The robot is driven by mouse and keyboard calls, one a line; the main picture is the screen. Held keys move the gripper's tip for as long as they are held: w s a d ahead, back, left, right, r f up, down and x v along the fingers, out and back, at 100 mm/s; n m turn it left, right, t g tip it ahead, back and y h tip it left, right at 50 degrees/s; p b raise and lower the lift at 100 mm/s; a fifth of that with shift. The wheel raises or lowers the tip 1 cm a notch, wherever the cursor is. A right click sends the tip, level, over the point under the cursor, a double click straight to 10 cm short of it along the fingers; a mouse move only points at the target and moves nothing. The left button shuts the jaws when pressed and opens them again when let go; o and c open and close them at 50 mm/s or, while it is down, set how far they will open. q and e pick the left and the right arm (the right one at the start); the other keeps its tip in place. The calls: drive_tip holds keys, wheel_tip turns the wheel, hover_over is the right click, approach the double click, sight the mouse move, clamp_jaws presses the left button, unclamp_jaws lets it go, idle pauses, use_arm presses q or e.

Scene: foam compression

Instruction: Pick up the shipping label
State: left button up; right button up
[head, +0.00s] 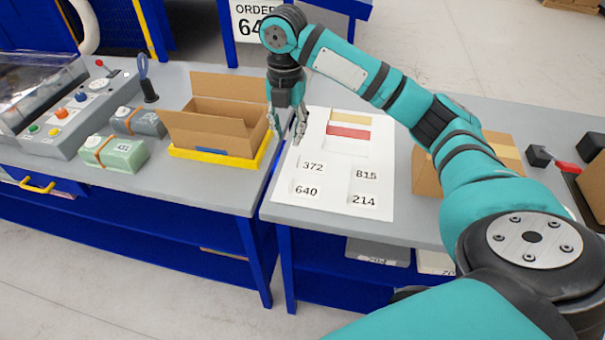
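A white sheet (384,150) lies on the right-hand table and carries labels printed 372 (313,167), 815 (366,175), 640 (306,190) and 214 (363,200). Which one is the shipping label is not marked, but a hanging sign (252,20) reads ORDER and begins with 64. My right gripper (287,131) points down near the sheet's left edge, behind the 372 label in the picture. Its fingers are apart, with nothing seen between them. My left gripper is out of view.
An open cardboard box (213,122) stands in a yellow-edged tray (215,158) left of my gripper. A green wrapped block (115,155) and a grey one (138,122) lie farther left, beside a machine with buttons (65,115). Another box (425,175) is partly behind my arm.

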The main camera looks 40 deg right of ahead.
drive_tip(key=p, duration=0.2)
approach(305, 188)
drive_tip(key=a, duration=0.1)
drive_tip(key=w+a, duration=0.1)
drive_tip(key=a+f, duration=0.1)
drive_tip(key=shift+w+a+f, duration=0.1)
drive_tip(key=shift+w+a, duration=0.05)
drive_tip(key=shift+w, duration=0.25)
wheel_tip(305, 188, down, 5)
drive_tip(key=shift+r+p, duration=0.2)
drive_tip(key=shift+p, duration=1.05)
drive_tip(key=shift+f, duration=0.45)
clamp_jaws()
